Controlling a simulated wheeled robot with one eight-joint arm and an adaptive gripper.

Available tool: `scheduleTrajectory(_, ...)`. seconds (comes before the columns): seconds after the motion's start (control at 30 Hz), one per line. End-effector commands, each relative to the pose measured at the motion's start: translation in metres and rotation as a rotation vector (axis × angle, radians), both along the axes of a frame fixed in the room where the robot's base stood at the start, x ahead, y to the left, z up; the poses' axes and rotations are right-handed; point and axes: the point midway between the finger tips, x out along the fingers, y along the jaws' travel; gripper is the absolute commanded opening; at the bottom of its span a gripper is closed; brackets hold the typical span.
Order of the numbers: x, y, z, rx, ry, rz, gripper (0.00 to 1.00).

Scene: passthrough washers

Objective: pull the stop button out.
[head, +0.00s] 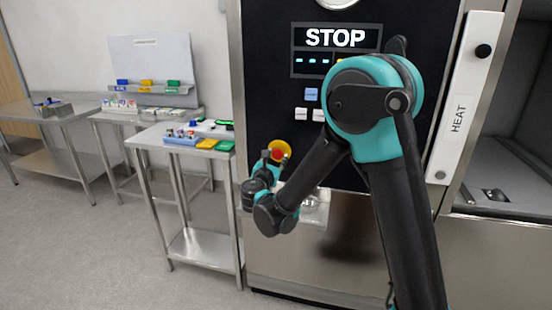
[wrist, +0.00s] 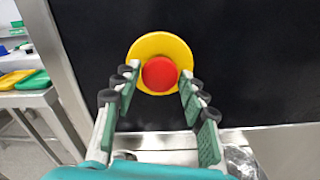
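The stop button is a round red cap (wrist: 160,73) on a yellow disc (wrist: 160,43), fixed to the black machine panel. In the head view the button (head: 280,150) shows below the STOP display, partly hidden by my gripper (head: 271,158). In the wrist view my gripper (wrist: 160,78) is open. Its two fingers point at the panel, with one fingertip on each side of the red cap and a narrow gap on both sides. I cannot tell how far their tips are from the disc.
The STOP display (head: 336,37) and several small panel buttons (head: 312,94) sit above. A white HEAT strip (head: 466,100) is at right. A steel trolley (head: 150,137) with coloured items stands left. Floor at left is clear.

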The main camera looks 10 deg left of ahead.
Motion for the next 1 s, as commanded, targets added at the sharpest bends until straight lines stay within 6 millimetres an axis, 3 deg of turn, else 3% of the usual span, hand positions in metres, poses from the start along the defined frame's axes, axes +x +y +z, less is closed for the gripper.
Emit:
scheduleTrajectory(0.03,0.000,0.000,0.000,0.000,0.000,0.000,0.32)
scheduleTrajectory(0.3,0.000,0.000,0.000,0.000,0.000,0.000,0.00)
scheduleTrajectory(0.87,-0.013,0.000,0.000,0.000,0.001,0.001,0.00)
scheduleTrajectory(0.9,-0.013,0.000,0.000,0.000,0.001,0.001,0.40)
scheduleTrajectory(1.0,-0.013,0.000,0.000,0.000,0.000,0.000,0.53)
